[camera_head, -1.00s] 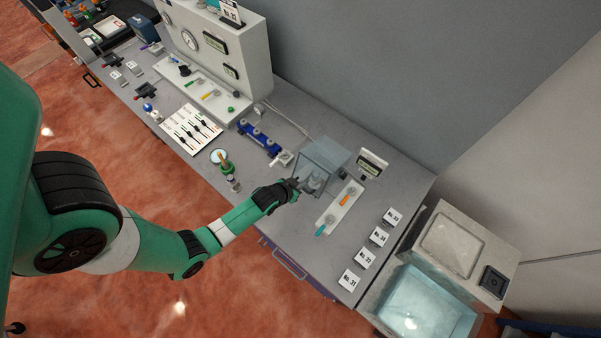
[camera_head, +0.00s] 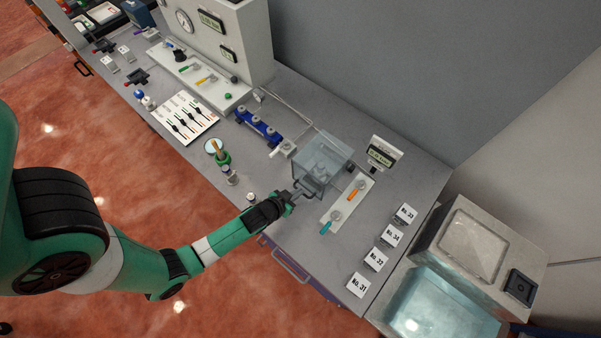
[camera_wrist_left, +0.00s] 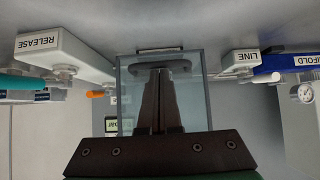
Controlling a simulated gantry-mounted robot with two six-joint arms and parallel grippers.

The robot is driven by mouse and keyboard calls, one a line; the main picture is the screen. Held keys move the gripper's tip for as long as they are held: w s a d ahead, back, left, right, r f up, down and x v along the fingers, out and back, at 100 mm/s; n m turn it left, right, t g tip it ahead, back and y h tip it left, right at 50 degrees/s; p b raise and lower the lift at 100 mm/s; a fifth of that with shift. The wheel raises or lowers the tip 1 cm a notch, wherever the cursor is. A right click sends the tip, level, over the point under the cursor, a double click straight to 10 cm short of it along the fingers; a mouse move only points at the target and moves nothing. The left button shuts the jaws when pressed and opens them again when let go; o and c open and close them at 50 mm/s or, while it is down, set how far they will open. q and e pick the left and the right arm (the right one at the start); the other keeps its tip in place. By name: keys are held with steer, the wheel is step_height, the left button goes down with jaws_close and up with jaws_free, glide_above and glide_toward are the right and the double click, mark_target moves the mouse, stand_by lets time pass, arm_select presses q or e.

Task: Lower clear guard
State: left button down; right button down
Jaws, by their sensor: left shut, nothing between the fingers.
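The clear guard (camera_head: 335,148) is a see-through box on the bench, standing over a grey fitting (camera_head: 318,168) that shows through it. A small grey handle (camera_head: 305,187) is at its front lower edge. My left gripper (camera_head: 293,196) is shut and empty, just in front of the guard beside the handle; I cannot tell whether they touch. In the left wrist view the shut fingers (camera_wrist_left: 161,72) point at the guard's pane (camera_wrist_left: 196,88), which shows behind them. My right gripper is not in view.
A white plate with teal and orange levers (camera_head: 347,202) lies right of the guard. A small display (camera_head: 382,154) stands behind it. Several number cards (camera_head: 375,259) stand at the bench's right end.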

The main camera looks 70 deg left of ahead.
arm_select(q)
steer(key=shift+s+f, duration=0.3)
steer(key=shift+f, duration=0.2)
steer(key=shift+d, duration=0.1)
steer(key=r+p, duration=0.1)
steer(key=r, duration=0.1)
steer(key=r+p, duration=0.2)
steer(key=w+r+p, duration=0.1)
steer(key=r+p, duration=0.1)
steer(key=shift+w+a, duration=0.1)
steer(key=shift+a, duration=0.15)
steer(key=s+d+r+b, duration=0.1)
steer(key=s+d+r, duration=0.2)
steer(key=s, duration=0.5)
steer(key=shift+d+r, duration=0.15)
steer(key=shift+d, duration=0.35)
steer(key=shift+w+r, duration=0.1)
